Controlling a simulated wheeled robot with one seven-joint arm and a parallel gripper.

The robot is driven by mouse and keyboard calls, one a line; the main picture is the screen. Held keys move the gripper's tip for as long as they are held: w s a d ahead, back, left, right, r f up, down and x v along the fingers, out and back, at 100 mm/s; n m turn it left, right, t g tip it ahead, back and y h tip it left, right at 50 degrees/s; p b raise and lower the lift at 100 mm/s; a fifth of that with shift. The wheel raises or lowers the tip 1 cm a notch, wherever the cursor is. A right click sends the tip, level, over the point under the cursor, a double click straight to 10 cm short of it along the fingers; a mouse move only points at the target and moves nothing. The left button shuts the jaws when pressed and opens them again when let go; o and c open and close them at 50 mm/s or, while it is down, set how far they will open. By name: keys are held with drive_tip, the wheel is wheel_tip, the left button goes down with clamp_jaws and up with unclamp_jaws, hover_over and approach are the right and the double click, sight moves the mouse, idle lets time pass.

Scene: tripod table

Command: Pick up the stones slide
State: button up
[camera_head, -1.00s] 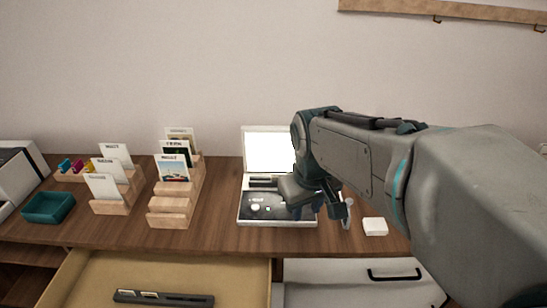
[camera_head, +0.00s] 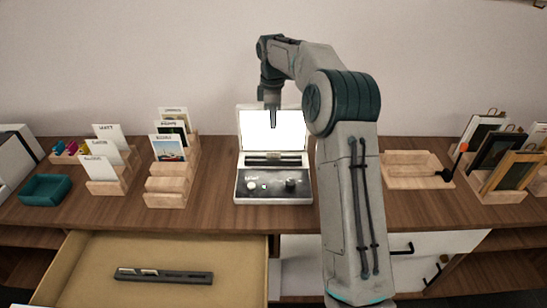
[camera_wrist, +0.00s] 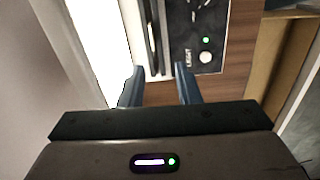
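I cannot tell which thing is the stones slide. A dark slide rack (camera_head: 163,275) with a few small pale-topped pieces in its left part lies in the open drawer. A light box device (camera_head: 273,187) stands on the table, its lid panel lit white. It also shows in the wrist view (camera_wrist: 208,35), with a knob and a green light. My gripper (camera_head: 272,122) hangs above the device, in front of the lit panel. In the wrist view its fingers (camera_wrist: 158,75) are apart with nothing held between them.
The open drawer (camera_head: 235,255) juts out below the table's front edge. Wooden card stands (camera_head: 167,196) and a teal tray (camera_head: 46,189) are on the left. A wooden tray (camera_head: 415,180) and a stand with frames (camera_head: 512,192) are on the right. My arm hides the table right of the device.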

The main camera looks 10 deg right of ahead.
drive_tip(key=f, duration=0.1)
hover_over(273, 157)
drive_tip(key=f, duration=0.8)
drive_tip(key=shift+s+d+f, duration=0.1)
drive_tip(key=shift+s+f, duration=0.15)
drive_tip(key=shift+w+f+p, duration=0.2)
drive_tip(key=shift+f+p, duration=0.05)
drive_tip(key=shift+f, duration=1)
drive_tip(key=shift+w+f+p, duration=0.15)
drive_tip(key=shift+f+p, duration=0.05)
drive_tip(key=shift+f, duration=1.05)
drive_tip(key=shift+c, duration=0.3)
clamp_jaws()
